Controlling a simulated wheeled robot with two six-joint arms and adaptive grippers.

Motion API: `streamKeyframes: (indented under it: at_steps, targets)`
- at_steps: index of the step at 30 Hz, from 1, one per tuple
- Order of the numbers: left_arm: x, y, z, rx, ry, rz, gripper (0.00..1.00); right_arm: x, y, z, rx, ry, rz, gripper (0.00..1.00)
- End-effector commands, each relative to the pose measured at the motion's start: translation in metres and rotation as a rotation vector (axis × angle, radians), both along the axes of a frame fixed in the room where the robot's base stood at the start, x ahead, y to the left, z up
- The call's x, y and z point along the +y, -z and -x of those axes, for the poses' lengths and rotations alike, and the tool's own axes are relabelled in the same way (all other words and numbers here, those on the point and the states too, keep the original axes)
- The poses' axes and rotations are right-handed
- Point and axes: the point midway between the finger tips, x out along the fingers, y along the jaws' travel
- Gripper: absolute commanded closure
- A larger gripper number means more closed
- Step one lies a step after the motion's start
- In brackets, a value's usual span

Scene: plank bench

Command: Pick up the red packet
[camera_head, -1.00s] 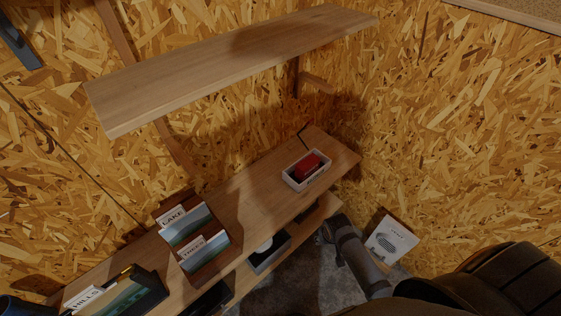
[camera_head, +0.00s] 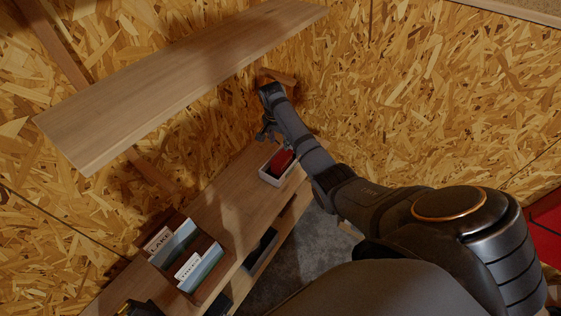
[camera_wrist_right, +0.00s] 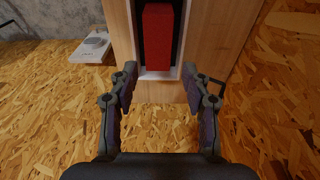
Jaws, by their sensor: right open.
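The red packet (camera_head: 283,161) lies in a small white open box (camera_head: 268,179) at the far right end of the bench. In the right wrist view the packet (camera_wrist_right: 158,38) stands out between the dark inner walls of the box (camera_wrist_right: 157,75). My right gripper (camera_head: 266,135) is above the back of the box in the head view, partly hidden by its own arm. In the right wrist view my right gripper (camera_wrist_right: 165,80) is open and empty, its two fingers apart on either side of the box's near end. My left gripper is not in view.
A plank shelf (camera_head: 185,75) hangs above the bench (camera_head: 228,203). A holder with cards (camera_head: 185,255) stands further left on the bench. The chipboard wall (camera_head: 430,110) is close behind the bench end. A white device (camera_wrist_right: 92,46) shows at left in the wrist view.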

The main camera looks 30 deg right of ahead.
Motion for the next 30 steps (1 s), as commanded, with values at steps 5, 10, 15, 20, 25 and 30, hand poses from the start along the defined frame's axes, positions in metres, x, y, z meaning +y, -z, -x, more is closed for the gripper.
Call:
streamKeyframes:
  at_steps: [5, 10, 15, 20, 25, 30]
  targets:
    - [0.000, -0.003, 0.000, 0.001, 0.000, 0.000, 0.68, -0.002, 0.016, 0.000, 0.006, 0.001, -0.001, 0.52]
    - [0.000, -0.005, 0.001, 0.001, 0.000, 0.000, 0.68, -0.006, 0.044, -0.002, 0.003, -0.001, -0.001, 0.52]
    - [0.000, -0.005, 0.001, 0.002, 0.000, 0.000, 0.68, -0.007, 0.053, -0.002, -0.001, -0.002, 0.000, 0.52]
    - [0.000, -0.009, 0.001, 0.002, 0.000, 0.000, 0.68, -0.010, 0.065, -0.002, 0.004, -0.002, -0.001, 0.52]
    - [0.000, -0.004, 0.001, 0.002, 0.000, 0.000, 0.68, -0.014, 0.094, -0.004, 0.000, -0.002, 0.000, 0.52]
    - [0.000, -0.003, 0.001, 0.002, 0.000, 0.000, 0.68, -0.015, 0.104, -0.004, -0.001, -0.003, 0.000, 0.52]
